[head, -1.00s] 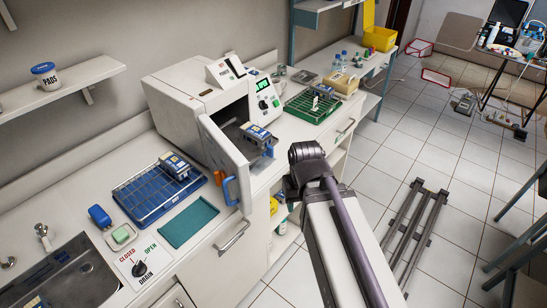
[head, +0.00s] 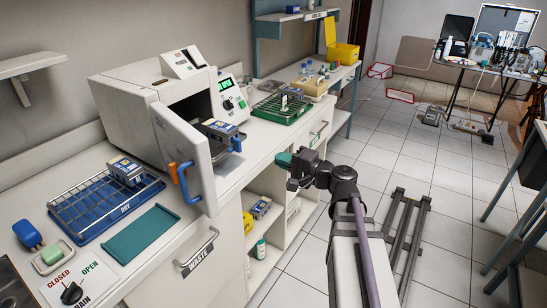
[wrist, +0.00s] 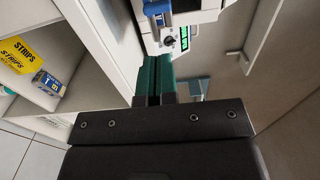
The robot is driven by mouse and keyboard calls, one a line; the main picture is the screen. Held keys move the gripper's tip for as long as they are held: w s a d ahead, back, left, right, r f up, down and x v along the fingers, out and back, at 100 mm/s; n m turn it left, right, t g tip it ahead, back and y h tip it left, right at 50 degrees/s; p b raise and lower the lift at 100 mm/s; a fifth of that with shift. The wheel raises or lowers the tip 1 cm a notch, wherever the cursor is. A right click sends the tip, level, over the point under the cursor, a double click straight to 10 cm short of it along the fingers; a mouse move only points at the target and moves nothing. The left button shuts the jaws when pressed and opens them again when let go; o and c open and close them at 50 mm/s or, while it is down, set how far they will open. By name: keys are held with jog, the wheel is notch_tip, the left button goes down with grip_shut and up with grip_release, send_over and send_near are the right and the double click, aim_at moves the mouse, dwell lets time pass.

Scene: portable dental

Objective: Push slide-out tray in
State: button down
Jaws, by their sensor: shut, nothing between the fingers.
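The slide-out tray (head: 236,144) sticks out of the open chamber of the white sterilizer (head: 127,108). A blue and grey cassette (head: 221,130) rides on the tray, and a blue grip shows at its front. My gripper (head: 284,160) is to the right of the tray, apart from it in the head view, with its green fingers toward the sterilizer. In the wrist view the green fingers (wrist: 153,78) are together and empty. A blue and grey part, apparently the tray's front (wrist: 158,10), shows just beyond their tips; contact cannot be told.
The sterilizer door (head: 190,155) stands open to the left of the tray, with a blue handle. A blue wire rack (head: 95,208) with another cassette and a teal mat (head: 143,234) lie on the counter. A green rack (head: 281,109) stands beyond the sterilizer. Open shelves are below.

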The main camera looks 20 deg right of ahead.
aim_at(241, 145)
jog(key=x, duration=1.2)
